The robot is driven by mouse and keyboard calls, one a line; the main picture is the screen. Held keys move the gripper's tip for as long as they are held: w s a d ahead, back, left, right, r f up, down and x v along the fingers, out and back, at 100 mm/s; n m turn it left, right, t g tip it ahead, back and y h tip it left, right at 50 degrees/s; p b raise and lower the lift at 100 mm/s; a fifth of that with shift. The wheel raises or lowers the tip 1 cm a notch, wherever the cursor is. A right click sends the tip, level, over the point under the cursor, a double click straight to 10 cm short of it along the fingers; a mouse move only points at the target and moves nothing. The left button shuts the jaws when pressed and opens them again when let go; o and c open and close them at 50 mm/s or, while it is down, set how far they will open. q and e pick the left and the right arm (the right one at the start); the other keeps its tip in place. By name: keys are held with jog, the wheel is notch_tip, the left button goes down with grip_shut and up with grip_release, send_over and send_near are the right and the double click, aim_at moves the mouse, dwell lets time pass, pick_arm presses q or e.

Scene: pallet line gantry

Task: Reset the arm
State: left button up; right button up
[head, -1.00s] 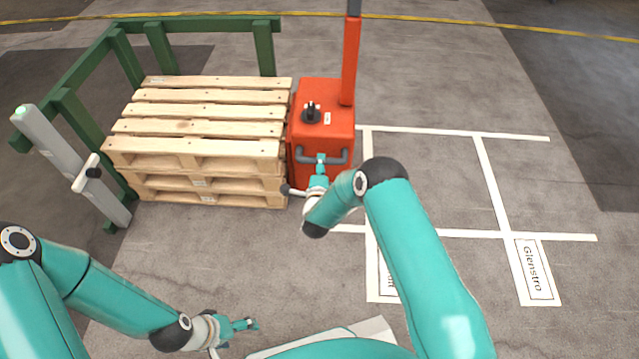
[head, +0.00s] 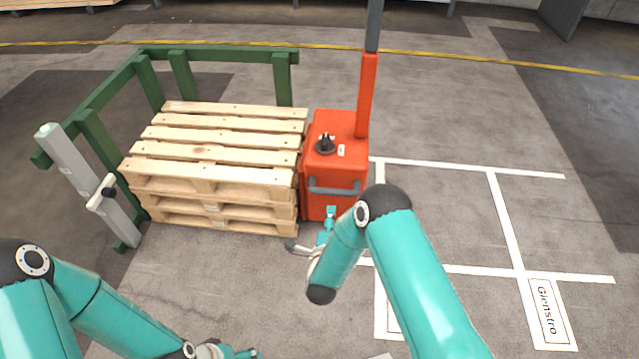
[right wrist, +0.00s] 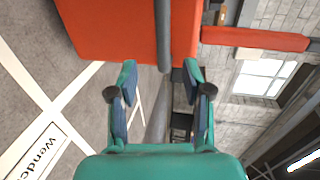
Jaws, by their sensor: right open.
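My right gripper (head: 330,212) is open and empty in front of the orange lift truck (head: 336,128), just below its grey handle (head: 335,188) in the head view. In the right wrist view my right gripper (right wrist: 160,72) has its two fingers spread apart. The grey handle (right wrist: 163,35) lies beyond the fingertips, lined up with the gap between them, in front of the orange body (right wrist: 115,30). My left gripper (head: 242,354) is cut off by the bottom edge of the head view, so its jaws cannot be read.
Stacked wooden pallets (head: 215,178) stand left of the truck, inside a green frame (head: 220,57). A grey post (head: 85,180) stands at the left. White floor lines (head: 465,168) and a "Glenstro" label (head: 546,312) mark open floor on the right.

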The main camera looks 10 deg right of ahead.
jog(key=s+d+r+g, duration=0.2)
jog(key=d, duration=0.5)
jog(key=s+a+f+n+g+y, duration=0.3)
jog(key=s+a+n+g, duration=0.1)
jog(key=s+n, duration=0.4)
jog(key=s+a+f+n+g+y, duration=0.25)
jog(key=s+a+n+g, duration=0.2)
jog(key=s, duration=0.55)
jog(key=s+a+f+n+g+y, duration=0.2)
jog(key=s+a+n+g+y, duration=0.15)
jog(key=s+n, duration=0.55)
notch_tip(320, 180, up, 38)
jog(key=m+p, duration=0.1)
jog(key=p, duration=3.7)
jog(key=shift+s+d+y+p, duration=0.2)
jog(key=shift+d+y+p, duration=0.1)
jog(key=shift+d+p, duration=0.1)
jog(key=shift+f, duration=0.1)
